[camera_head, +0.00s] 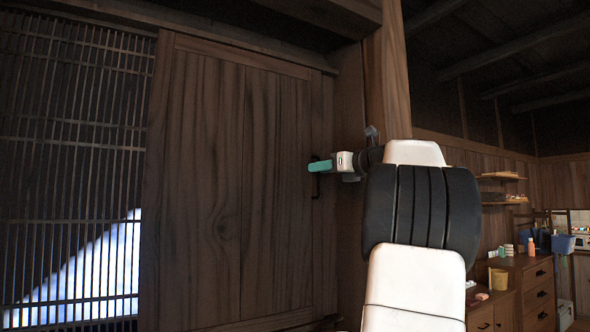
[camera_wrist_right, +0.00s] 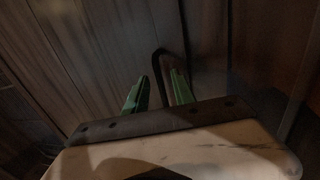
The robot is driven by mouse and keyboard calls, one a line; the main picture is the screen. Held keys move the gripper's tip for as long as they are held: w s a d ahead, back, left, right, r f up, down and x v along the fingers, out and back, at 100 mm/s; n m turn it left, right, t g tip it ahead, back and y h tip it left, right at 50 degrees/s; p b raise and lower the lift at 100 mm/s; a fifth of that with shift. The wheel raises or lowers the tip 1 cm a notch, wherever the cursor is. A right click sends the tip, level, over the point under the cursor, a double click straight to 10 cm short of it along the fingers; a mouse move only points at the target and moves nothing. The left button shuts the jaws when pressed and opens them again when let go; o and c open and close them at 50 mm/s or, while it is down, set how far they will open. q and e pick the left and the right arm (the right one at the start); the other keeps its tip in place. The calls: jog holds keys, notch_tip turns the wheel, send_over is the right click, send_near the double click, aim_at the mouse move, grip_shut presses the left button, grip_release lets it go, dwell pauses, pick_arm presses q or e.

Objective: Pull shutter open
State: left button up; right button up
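The shutter (camera_head: 225,190) is a large dark wooden panel, standing upright in a wall frame in the head view. A dark bar handle (camera_head: 316,187) sits near its right edge; it shows as a bent black bar in the right wrist view (camera_wrist_right: 158,68). My right gripper (camera_head: 320,166) is at the handle, its green fingers toward the panel. In the right wrist view its fingers (camera_wrist_right: 156,92) stand apart, with part of the handle in the gap between them. Whether a finger touches the bar is unclear. My left gripper is in neither view.
A wooden lattice (camera_head: 70,150) with bright light behind its lower part is left of the shutter. A wooden post (camera_head: 388,80) stands to the right. Farther right are a shelf (camera_head: 502,176) and a drawer cabinet (camera_head: 537,290) with small items. My right arm covers the middle right.

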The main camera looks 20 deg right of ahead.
jog(key=shift+s, duration=0.1)
jog(key=v, duration=0.7)
jog(key=shift+s, duration=0.35)
jog(key=shift+d, duration=0.1)
jog(key=s+a+f+n+g, duration=0.2)
jog(key=a+f+n+g, duration=0.2)
jog(key=a+f+n, duration=0.55)
jog(key=s+a+f+n+g, duration=0.35)
jog(key=a+f+n, duration=0.25)
jog(key=a+f, duration=0.65)
jog(key=s+a+f+n+g+h, duration=0.1)
jog(key=s+a+f+n, duration=0.3)
jog(key=f+n, duration=0.5)
jog(key=s+a+f+n+g+h, duration=0.1)
jog(key=s+a+f+n+g, duration=0.1)
jog(key=s+a+f+n, duration=0.3)
jog(key=s+f+n, duration=0.4)
jog(key=f, duration=0.1)
jog(key=shift+g+h, duration=0.35)
jog(key=shift+h, duration=0.05)
jog(key=shift+s, duration=0.15)
